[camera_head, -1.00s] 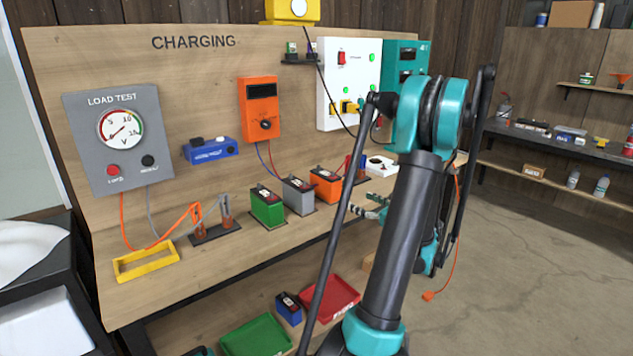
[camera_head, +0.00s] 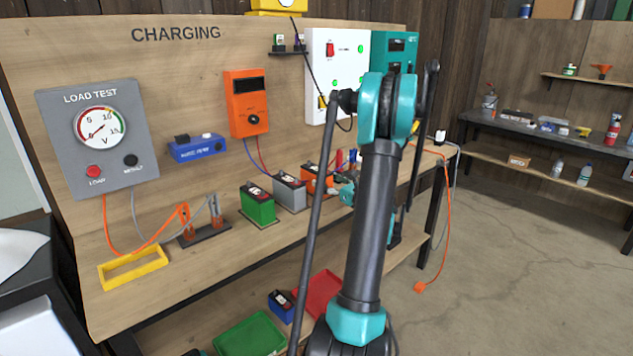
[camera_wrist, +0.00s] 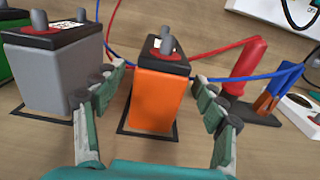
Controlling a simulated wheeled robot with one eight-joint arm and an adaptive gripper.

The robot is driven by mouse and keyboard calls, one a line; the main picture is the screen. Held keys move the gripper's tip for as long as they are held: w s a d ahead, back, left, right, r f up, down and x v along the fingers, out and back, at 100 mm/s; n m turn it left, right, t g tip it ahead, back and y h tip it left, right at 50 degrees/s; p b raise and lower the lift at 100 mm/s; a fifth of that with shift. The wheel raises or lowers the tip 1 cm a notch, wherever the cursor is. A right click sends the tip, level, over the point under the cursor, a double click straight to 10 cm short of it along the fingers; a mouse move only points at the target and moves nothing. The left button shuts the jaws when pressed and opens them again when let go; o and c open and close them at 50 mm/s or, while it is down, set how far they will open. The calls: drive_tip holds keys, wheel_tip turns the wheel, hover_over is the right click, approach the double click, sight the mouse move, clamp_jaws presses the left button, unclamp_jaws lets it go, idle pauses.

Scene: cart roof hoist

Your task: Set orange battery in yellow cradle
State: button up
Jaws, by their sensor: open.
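The orange battery (camera_wrist: 157,97) stands upright on the bench inside a dark outline, with a black top and grey terminals. In the head view the orange battery (camera_head: 311,180) is partly hidden by my arm. My gripper (camera_wrist: 162,98) is open in the wrist view, with one finger on each side of the orange battery. Whether the fingers touch it I cannot tell. In the head view my gripper (camera_head: 342,190) is mostly hidden behind my arm. The yellow cradle (camera_head: 133,268) is an empty rectangular frame at the bench's front left.
A grey battery (camera_wrist: 53,75) stands close left of the orange one, with a green battery (camera_head: 258,204) beyond. A clamp stand (camera_head: 204,235) with cables sits between the green battery and the cradle.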

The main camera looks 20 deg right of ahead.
drive_tip(key=shift+x, duration=2.9)
drive_tip(key=shift+c, duration=0.6)
clamp_jaws()
